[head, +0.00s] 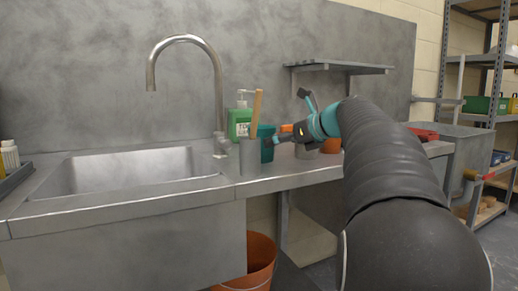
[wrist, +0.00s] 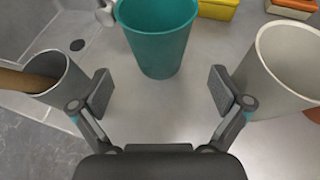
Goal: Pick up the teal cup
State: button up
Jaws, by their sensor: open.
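The teal cup (wrist: 160,45) stands upright on the metal counter, top centre in the wrist view. In the head view the teal cup (head: 267,150) shows behind and right of a grey cup, partly hidden. My gripper (wrist: 160,92) is open and empty, its two pads apart. The cup is just ahead of the pads and centred between them, not enclosed. In the head view my gripper (head: 280,139) is at the right side of the cup; its fingertips are hard to make out.
A grey cup (head: 249,158) holding a wooden handle (wrist: 25,82) is close outside the left finger. A pale grey cup (wrist: 270,80) is close outside the right finger. A green soap bottle (head: 240,121) stands behind. Yellow (wrist: 218,8) and orange boxes lie beyond. The sink (head: 120,172) is left.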

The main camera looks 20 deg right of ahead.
aim_at(262, 146)
jog(key=shift+b+x, duration=0.4)
jog(key=shift+x, duration=3.6)
jog(key=shift+a+r, duration=0.1)
jog(key=shift+r, duration=0.05)
jog(key=c, duration=1.2)
